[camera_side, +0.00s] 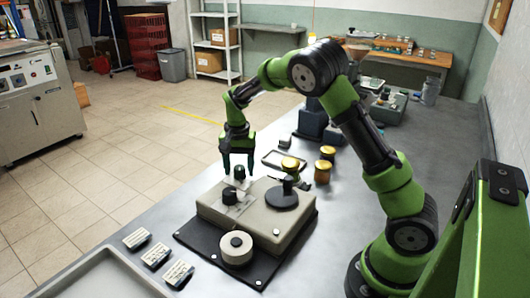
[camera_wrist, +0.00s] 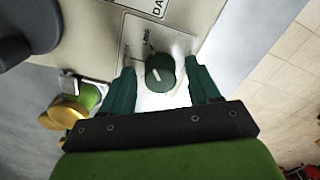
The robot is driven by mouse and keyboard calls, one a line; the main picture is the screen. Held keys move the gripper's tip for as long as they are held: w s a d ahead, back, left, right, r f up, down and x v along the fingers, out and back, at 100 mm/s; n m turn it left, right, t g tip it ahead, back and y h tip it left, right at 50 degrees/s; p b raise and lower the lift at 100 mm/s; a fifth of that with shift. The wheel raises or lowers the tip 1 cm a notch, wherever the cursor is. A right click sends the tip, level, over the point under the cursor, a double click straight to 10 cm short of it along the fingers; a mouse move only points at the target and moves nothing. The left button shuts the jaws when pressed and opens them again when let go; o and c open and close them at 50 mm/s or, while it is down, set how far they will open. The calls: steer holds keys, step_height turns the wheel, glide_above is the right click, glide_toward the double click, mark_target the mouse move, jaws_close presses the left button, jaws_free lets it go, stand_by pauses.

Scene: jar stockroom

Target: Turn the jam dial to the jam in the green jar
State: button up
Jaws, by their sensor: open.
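The dark green dial knob (camera_wrist: 160,74) with a white pointer mark sits on a pale plate on the beige machine (camera_side: 256,208). The pointer slants to the upper left in the wrist view. Lettering beside it is too small to read surely. My gripper (camera_wrist: 160,68) is open, pointing down, with one finger on each side of the knob; I cannot tell whether they touch it. In the side view, the knob (camera_side: 239,172) shows between the fingers. A green jar (camera_wrist: 91,96) with a gold lid stands at the left in the wrist view, partly cut off by my gripper.
Gold-lidded jars (camera_side: 327,154) stand behind the machine, near a dark tray (camera_side: 287,160). Small label blocks (camera_side: 137,238) lie at the front left. The table's right side is mostly clear.

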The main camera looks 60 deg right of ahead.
mark_target(242, 170)
steer(key=shift+r, duration=0.1)
step_height(242, 170, up, 17)
stand_by(0.4)
steer(key=s+a+n+t+y, duration=0.1)
steer(key=s+a+n+t, duration=0.2)
steer(key=s+a, duration=0.3)
steer(key=s+a+n+t+y, duration=0.1)
steer(key=s+a+n+t, duration=0.3)
steer(key=s, duration=1.2)
steer(key=shift+a+f+n, duration=0.4)
steer(key=shift+a+n, duration=0.2)
steer(key=shift+a, duration=0.55)
